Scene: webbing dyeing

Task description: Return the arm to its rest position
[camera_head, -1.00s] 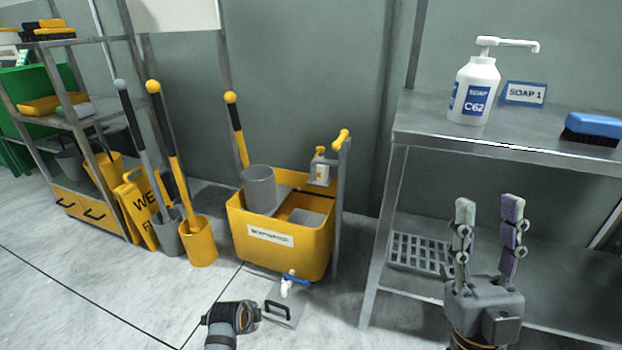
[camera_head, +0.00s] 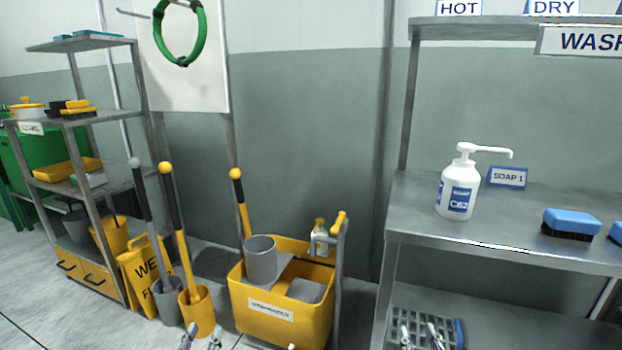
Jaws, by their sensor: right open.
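My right gripper (camera_head: 421,337) shows only its fingertips at the bottom edge, in front of the lower shelf of the steel stand at the right. The fingertips stand apart, with nothing seen between them. My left gripper (camera_head: 202,338) also shows only its fingertips at the bottom edge, near the base of the yellow mop holder (camera_head: 197,312). They stand apart with nothing seen between them. The rest of both arms is out of view.
A steel stand (camera_head: 520,257) at the right holds a white soap bottle (camera_head: 458,190) and a blue brush (camera_head: 571,221). A yellow mop bucket (camera_head: 266,323) stands in the middle. A loaded shelf rack (camera_head: 80,46) stands at the left, and a green hose ring (camera_head: 204,35) hangs above.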

